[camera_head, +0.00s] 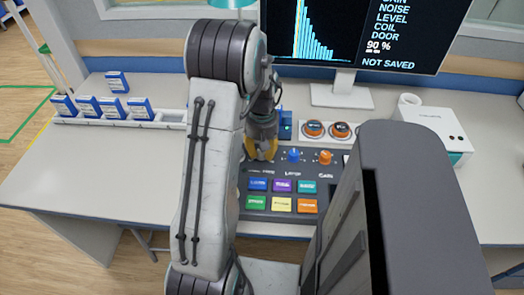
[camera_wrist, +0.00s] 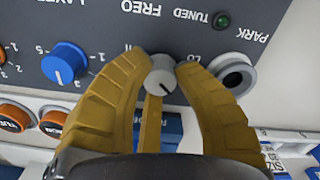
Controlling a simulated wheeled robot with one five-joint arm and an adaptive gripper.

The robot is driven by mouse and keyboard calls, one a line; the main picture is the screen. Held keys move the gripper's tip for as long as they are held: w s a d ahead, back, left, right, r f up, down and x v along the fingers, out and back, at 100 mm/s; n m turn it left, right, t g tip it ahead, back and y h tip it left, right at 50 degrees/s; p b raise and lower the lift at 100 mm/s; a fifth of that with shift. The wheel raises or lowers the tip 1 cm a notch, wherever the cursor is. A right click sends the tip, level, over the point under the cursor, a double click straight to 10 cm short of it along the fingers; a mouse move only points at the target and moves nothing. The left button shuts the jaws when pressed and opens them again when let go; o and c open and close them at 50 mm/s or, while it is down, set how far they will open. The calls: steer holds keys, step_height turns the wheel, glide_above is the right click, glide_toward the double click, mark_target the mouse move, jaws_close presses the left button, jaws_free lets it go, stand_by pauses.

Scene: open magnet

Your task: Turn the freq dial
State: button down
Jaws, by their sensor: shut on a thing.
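The freq dial (camera_wrist: 161,76) is a grey-white knob on the dark control panel (camera_head: 328,194), below the label FREQ, which shows upside down in the wrist view. My gripper (camera_wrist: 160,70) has its yellow fingers closed around the dial, one on each side. In the head view my gripper (camera_head: 263,146) reaches down onto the upper left of the panel and hides the dial. A small green lamp (camera_wrist: 221,20) marked TUNED sits near the dial in the wrist view.
A blue knob (camera_head: 293,155) and an orange knob (camera_head: 325,157) sit right of my gripper. Coloured buttons (camera_head: 282,204) lie in front. A monitor (camera_head: 355,30) reading NOT SAVED stands behind. A white box (camera_head: 435,130) is at right; blue-white boxes (camera_head: 112,107) stand at left.

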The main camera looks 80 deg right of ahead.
steer(key=shift+a+f+n, duration=0.15)
steer(key=shift+n, duration=0.45)
steer(key=c, duration=0.9)
jaws_free()
step_height(320, 180, up, 12)
steer(key=shift+r, duration=0.1)
stand_by(0.8)
